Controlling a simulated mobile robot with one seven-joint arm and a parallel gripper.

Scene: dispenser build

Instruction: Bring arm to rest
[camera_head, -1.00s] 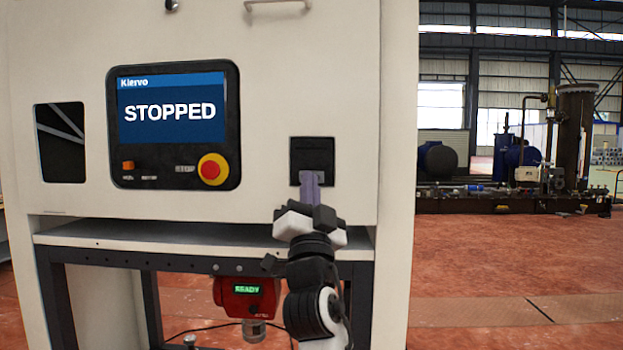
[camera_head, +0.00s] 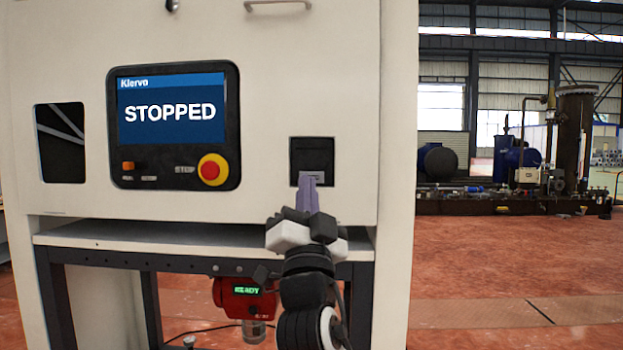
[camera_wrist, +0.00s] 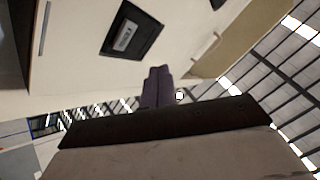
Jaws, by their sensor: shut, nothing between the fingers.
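My gripper (camera_head: 309,194) is in front of the beige machine (camera_head: 275,110), just below the black square recess (camera_head: 312,158) in its panel. Its purple fingers are together with nothing between them. In the wrist view the fingers (camera_wrist: 156,86) point up toward the machine face, and the recess (camera_wrist: 130,30) with a light grey piece in it shows beyond them, apart from them. My arm hides part of the shelf edge and the frame below.
The screen (camera_head: 172,108) reads STOPPED, with a red and yellow stop button (camera_head: 212,169) under it. A shelf (camera_head: 170,238) juts out below the panel. A red device (camera_head: 245,295) reading READY hangs under it. Open floor (camera_head: 520,265) lies to the right.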

